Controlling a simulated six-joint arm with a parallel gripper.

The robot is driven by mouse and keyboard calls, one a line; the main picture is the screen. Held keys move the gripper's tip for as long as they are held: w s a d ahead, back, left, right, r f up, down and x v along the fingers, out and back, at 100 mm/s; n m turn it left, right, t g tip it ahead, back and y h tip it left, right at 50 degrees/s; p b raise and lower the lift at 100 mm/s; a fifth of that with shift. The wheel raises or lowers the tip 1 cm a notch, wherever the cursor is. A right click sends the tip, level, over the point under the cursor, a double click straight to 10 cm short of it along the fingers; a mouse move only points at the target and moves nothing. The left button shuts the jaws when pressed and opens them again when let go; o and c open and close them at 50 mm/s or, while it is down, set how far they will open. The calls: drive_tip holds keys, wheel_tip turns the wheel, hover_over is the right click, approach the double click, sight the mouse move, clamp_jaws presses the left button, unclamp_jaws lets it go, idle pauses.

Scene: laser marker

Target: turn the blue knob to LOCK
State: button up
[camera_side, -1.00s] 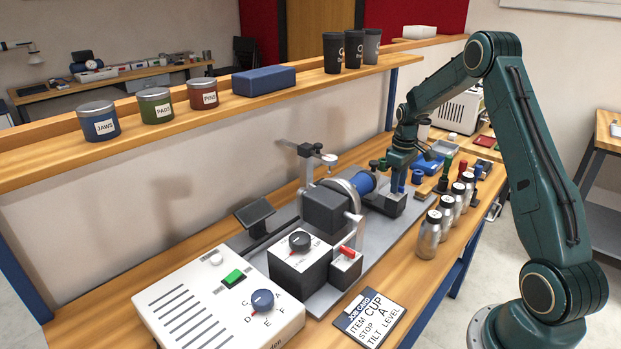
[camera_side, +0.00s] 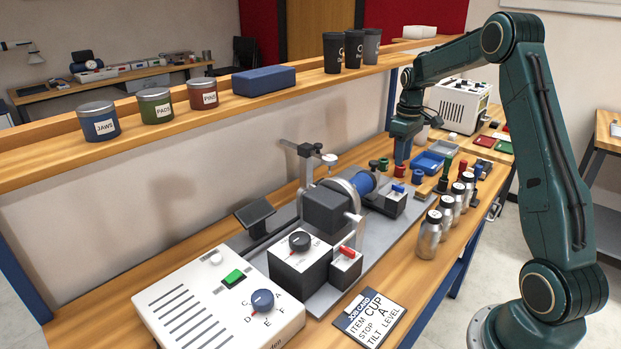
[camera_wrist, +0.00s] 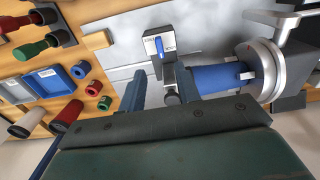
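The small blue lever-like knob (camera_side: 398,188) sits on a grey block (camera_side: 391,203) at the far end of the grey fixture plate. In the wrist view the knob (camera_wrist: 158,47) points along the picture's vertical on the block's pale face, whose marks are too small to read. My gripper (camera_side: 402,158) is above and behind the block, apart from the knob. In the wrist view my gripper (camera_wrist: 160,78) has its two fingers spread, with the knob beyond their tips. A blue dial (camera_side: 262,301) with letters around it is on the white box (camera_side: 180,306).
The blue clamped cylinder and round chuck (camera_side: 345,192) stand close beside the block. A red lever (camera_side: 347,252) is on a nearer block. A blue tray (camera_side: 428,163) and coloured pegs lie behind. The shelf (camera_side: 230,108) runs along the left.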

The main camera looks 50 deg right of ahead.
drive_tip(key=shift+r, duration=2.4)
drive_tip(key=shift+r, duration=0.1)
wheel_tip(320, 180, up, 7)
